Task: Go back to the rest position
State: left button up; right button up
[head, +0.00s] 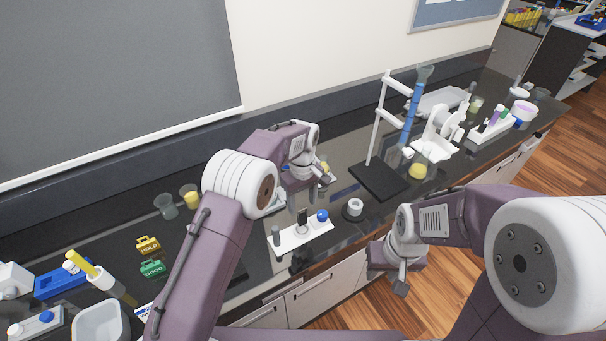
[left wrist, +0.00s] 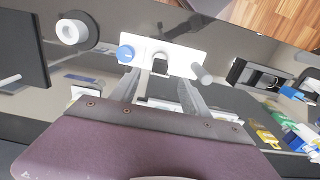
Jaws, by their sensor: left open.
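My left gripper (head: 301,192) hangs over the dark bench, just behind a white holder (head: 309,238). The holder carries a grey cylinder, a dark-topped item and a blue-capped item. In the left wrist view my left gripper (left wrist: 165,90) has its two fingers apart with nothing held between them, and the white holder (left wrist: 185,58) lies beyond the fingertips. My right gripper (head: 400,280) points down in front of the bench edge, over the floor. Whether its fingers are apart is too small to tell.
A stand with a blue column (head: 410,112) rises from a black base (head: 378,181). A white ring (head: 354,207) sits beside the holder. Yellow and green tags (head: 152,268), beakers (head: 166,205) and a clear tub (head: 100,322) stand at left.

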pick_arm(q)
jog(key=shift+w+a+f, duration=0.1)
jog(key=shift+a, duration=0.05)
jog(key=w+a+r+t+b, duration=0.1)
jog(key=w+a+r, duration=0.1)
jog(key=a+r, duration=0.15)
jog(key=s+a+r+n+b, duration=0.2)
jog(key=s+a+r+b, duration=0.1)
jog(key=s+a, duration=0.45)
jog(key=s+a+f+m, duration=0.2)
jog(key=s+f+m, duration=0.2)
jog(key=s, duration=0.4)
jog(key=s+a+f+m, duration=0.3)
jog(key=s+f+m, duration=0.1)
jog(key=s, duration=0.5)
jog(key=shift+f, duration=0.3)
